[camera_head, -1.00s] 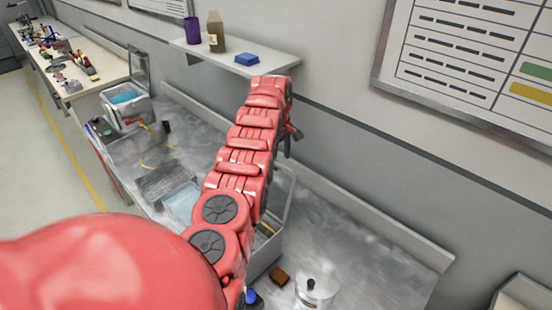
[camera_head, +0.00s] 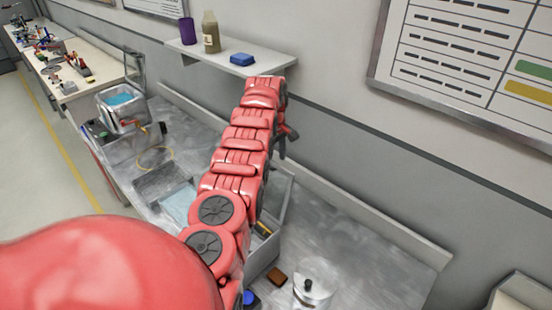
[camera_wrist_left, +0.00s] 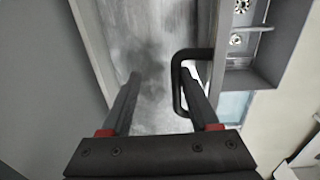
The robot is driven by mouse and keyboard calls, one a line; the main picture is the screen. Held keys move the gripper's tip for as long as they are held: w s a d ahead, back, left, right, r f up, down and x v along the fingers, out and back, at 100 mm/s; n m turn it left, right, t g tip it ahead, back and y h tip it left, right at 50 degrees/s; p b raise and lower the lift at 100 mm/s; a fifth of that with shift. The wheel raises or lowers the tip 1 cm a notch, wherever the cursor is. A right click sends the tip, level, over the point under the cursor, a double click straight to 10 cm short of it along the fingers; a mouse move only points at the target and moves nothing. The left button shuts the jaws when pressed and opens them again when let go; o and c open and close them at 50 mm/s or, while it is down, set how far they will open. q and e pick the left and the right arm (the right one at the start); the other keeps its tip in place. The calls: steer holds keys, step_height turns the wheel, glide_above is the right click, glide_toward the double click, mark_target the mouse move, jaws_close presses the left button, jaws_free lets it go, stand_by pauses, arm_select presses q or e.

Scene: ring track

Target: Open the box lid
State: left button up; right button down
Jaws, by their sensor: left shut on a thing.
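The grey box (camera_head: 262,262) stands on the metal bench, largely hidden behind my red left arm in the head view. A grey panel (camera_head: 284,205), apparently its lid, stands raised at the box's right side; its exact angle is unclear. In the left wrist view, a black loop handle (camera_wrist_left: 177,88) sits on the edge of a grey panel. My left gripper (camera_wrist_left: 162,75) is at this handle, with the right finger reaching into the loop. It is shut on the handle, though a gap shows between the fingertips. My right gripper is not in view.
A round metal pot (camera_head: 313,283) and a brown block (camera_head: 276,277) are near the box. A wall shelf (camera_head: 270,63) holds a purple cup, a bottle and a blue block. An open container (camera_head: 122,108) stands farther left. The bench at right is clear.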

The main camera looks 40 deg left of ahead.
arm_select(q)
step_height(320, 180, up, 17)
steer(key=s+p, duration=0.1)
steer(key=p, duration=0.5)
steer(key=shift+r+p, duration=0.2)
steer(key=shift+p, duration=0.15)
steer(key=shift+f, duration=0.1)
